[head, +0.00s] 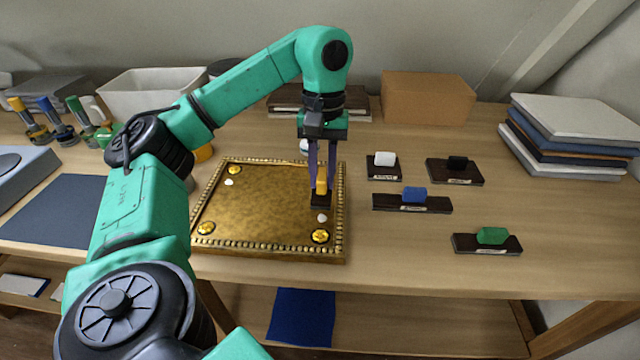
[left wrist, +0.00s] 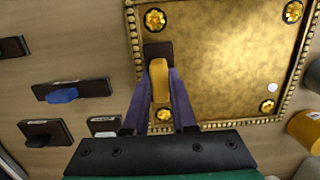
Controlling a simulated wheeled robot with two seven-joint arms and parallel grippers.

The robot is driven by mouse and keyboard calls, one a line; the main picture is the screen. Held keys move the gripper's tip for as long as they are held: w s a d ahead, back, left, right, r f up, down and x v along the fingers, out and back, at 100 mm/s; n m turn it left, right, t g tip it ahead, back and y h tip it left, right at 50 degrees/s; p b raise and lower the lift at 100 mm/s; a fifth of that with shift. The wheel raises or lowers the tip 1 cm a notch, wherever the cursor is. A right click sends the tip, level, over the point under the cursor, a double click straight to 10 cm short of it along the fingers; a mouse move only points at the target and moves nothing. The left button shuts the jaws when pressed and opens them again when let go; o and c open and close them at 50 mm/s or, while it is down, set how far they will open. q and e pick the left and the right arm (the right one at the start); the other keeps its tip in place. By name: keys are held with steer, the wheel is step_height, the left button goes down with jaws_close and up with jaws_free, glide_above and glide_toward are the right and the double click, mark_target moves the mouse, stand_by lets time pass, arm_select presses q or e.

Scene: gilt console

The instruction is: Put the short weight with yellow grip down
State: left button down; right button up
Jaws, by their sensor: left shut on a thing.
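The short weight with yellow grip (head: 321,199) has a dark base and a yellow block on top. My left gripper (head: 322,182) is shut on its yellow grip, pointing down over the right part of the gilt tray (head: 262,250). In the left wrist view the yellow grip (left wrist: 159,80) is between the purple fingers, with the dark base (left wrist: 152,50) showing beyond it. I cannot tell whether the base touches the tray. My right gripper is not in view.
Weights with white (head: 385,158), black (head: 457,163), blue (head: 414,195) and green (head: 492,236) grips stand right of the tray. A cardboard box (head: 428,98), a white bin (head: 150,92) and stacked books (head: 570,135) are farther back. Bare wood lies along the front right.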

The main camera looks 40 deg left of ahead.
mark_target(323, 193)
arm_select(q)
steer(key=f, duration=0.3)
steer(key=shift+s+d+f, duration=0.1)
steer(key=shift+d+f, duration=0.15)
steer(key=shift+f, duration=0.15)
steer(key=shift+a+f, duration=0.1)
steer(key=shift+f+b, duration=0.2)
steer(key=shift+b, duration=0.2)
steer(key=c, duration=0.8)
jaws_free()
steer(key=shift+o, duration=0.3)
steer(key=shift+r, duration=0.55)
steer(key=r+p, duration=0.2)
steer(key=r, duration=0.1)
steer(key=r+p, duration=0.3)
steer(key=r, duration=0.1)
steer(key=w+r+p, duration=0.1)
steer(key=r+p, duration=0.1)
steer(key=r, duration=0.2)
steer(key=shift+a+r+p, duration=0.25)
steer(key=shift+a+p, duration=0.05)
steer(key=shift+a, duration=0.05)
steer(key=shift+w+f, duration=0.1)
